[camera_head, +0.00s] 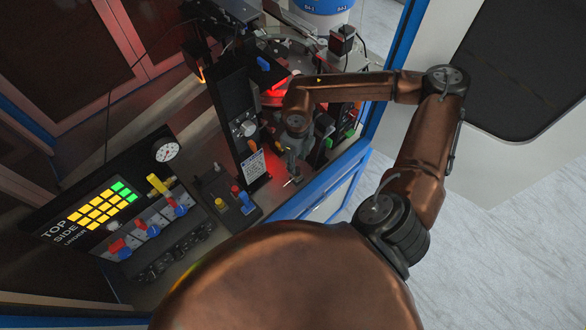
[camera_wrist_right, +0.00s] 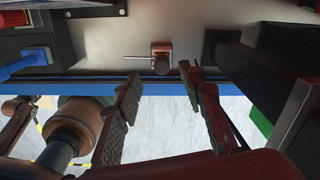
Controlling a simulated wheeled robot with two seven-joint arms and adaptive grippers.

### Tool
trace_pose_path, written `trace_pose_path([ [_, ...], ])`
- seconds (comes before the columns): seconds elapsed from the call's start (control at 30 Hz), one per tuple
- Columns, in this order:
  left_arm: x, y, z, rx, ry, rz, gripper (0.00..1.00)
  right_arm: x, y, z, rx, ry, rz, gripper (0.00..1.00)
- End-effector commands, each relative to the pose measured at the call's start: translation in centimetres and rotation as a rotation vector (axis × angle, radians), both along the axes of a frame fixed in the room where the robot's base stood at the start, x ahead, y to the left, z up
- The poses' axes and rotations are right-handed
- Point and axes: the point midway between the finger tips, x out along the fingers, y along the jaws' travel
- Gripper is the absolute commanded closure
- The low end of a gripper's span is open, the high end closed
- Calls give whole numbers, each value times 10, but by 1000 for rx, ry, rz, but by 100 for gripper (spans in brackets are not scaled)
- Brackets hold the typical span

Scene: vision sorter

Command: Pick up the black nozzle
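A small dark round piece on a squarish base (camera_wrist_right: 162,56), with a thin metal rod at its left, sits near the edge of the metal worktop in the right wrist view. It may be the black nozzle, but I cannot tell for sure. My right gripper (camera_head: 293,170) points down over the worktop's right edge in the head view. In the right wrist view its two fingers (camera_wrist_right: 160,71) are apart, with nothing between them. The small piece lies just beyond the fingertips, roughly centred on the gap. My left gripper is not in view.
A black upright housing (camera_head: 236,128) with a white label stands left of the gripper. A small dark box with coloured knobs (camera_head: 232,196) and a control panel with yellow and green lights (camera_head: 100,205) lie farther left. A blue frame (camera_head: 322,180) edges the worktop.

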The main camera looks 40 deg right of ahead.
Motion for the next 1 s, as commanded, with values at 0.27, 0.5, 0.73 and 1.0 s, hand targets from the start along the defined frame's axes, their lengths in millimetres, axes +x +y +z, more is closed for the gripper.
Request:
trace_pose_path([
  [0.27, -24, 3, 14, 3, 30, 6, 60, 1, -2, -31, 2, 3, -8, 64],
  [0.5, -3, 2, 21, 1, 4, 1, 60, 3, -2, -60, 2, 2, -6, 64],
  [0.73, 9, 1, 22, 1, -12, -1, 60, 4, -1, -63, 2, 0, -4, 64],
  [1.0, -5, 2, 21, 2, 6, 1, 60, 4, -1, -63, 2, 1, -4, 81],
])
